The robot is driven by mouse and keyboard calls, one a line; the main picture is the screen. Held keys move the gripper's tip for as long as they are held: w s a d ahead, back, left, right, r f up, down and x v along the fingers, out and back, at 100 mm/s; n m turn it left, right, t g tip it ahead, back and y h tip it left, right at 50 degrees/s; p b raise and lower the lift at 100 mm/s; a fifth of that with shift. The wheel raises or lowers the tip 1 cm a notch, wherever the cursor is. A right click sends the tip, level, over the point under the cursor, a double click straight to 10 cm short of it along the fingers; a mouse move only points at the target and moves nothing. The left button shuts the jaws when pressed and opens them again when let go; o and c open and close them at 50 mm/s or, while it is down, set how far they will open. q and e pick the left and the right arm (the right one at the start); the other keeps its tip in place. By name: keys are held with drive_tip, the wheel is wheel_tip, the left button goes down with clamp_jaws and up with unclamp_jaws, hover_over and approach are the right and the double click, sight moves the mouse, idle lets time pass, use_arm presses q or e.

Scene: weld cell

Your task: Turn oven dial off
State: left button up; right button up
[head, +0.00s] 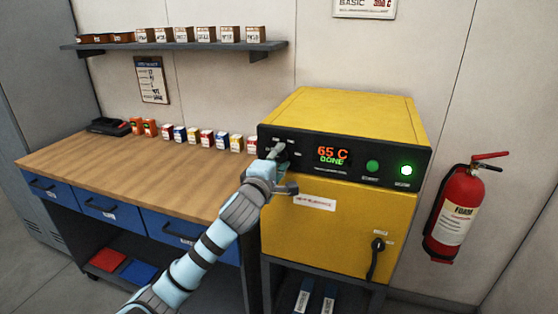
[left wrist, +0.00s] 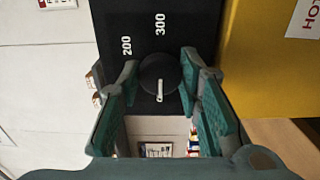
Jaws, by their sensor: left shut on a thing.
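The yellow oven (head: 340,215) stands right of the workbench. Its black front panel has a display (head: 332,154) reading 65 C and DONE. My left gripper (head: 278,152) is at the panel's left end and hides most of the dial in the head view. In the left wrist view the round black dial (left wrist: 157,72) sits between the two green-padded fingers of my left gripper (left wrist: 158,88), which is shut on it. The dial's white mark points down in that picture, away from the printed 200 and 300. No off label is readable. My right gripper is out of view.
Two green lights (head: 372,166) (head: 406,170) are on the panel; the right one is brighter. A door handle (head: 376,258) is below. A fire extinguisher (head: 456,212) hangs at right. Small boxes (head: 207,138) line the back of the wooden workbench (head: 110,175).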

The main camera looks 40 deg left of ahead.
use_arm(q)
drive_tip(key=shift+f, duration=0.1)
drive_tip(key=o, duration=1.2)
drive_tip(key=shift+s, duration=0.1)
drive_tip(key=v, duration=1.2)
